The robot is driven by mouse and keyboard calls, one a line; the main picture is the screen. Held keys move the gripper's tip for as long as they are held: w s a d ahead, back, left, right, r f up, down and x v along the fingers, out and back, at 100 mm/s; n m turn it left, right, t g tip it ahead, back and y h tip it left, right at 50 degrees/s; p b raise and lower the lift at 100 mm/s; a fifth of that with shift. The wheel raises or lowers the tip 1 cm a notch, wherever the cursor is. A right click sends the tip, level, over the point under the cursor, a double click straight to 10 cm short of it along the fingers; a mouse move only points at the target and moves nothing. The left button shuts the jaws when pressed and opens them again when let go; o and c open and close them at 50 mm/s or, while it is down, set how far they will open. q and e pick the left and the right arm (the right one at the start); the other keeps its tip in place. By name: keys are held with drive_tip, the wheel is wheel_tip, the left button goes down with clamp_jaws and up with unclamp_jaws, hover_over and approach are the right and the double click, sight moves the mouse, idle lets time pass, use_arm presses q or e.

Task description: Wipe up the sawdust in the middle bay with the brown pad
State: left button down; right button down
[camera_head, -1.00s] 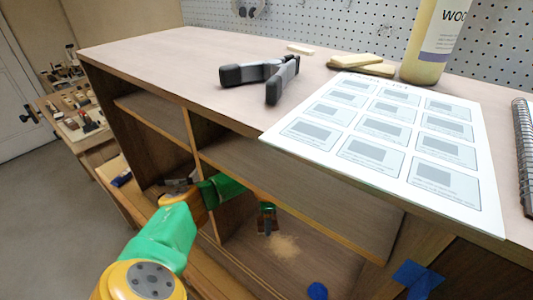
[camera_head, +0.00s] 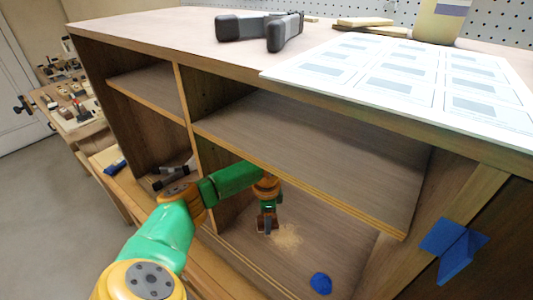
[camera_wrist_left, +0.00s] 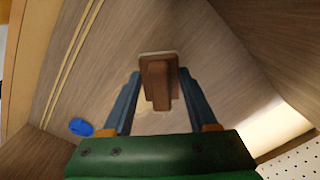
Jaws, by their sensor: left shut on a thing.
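The brown pad (camera_wrist_left: 158,80) is a brown block with a pale base, held between the fingers of my left gripper (camera_wrist_left: 157,88) in the left wrist view. In the head view, my left gripper (camera_head: 267,222) reaches down into the middle bay, close to its floor. The gripper is shut on the pad, which is mostly hidden there. The sawdust (camera_head: 287,237) is a pale tan patch on the bay floor, just right of the gripper. I cannot tell whether the pad touches the floor. My right gripper is not in view.
A shelf board (camera_head: 310,150) hangs over the bay, above my left gripper. A divider (camera_head: 187,115) stands at its left. A round blue thing (camera_head: 320,283) lies near the bay's front. A dark tool (camera_head: 172,176) lies in the left bay.

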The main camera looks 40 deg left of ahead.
use_arm(q)
drive_tip(key=shift+f+b, duration=0.55)
drive_tip(key=shift+f, duration=0.45)
idle(0.3)
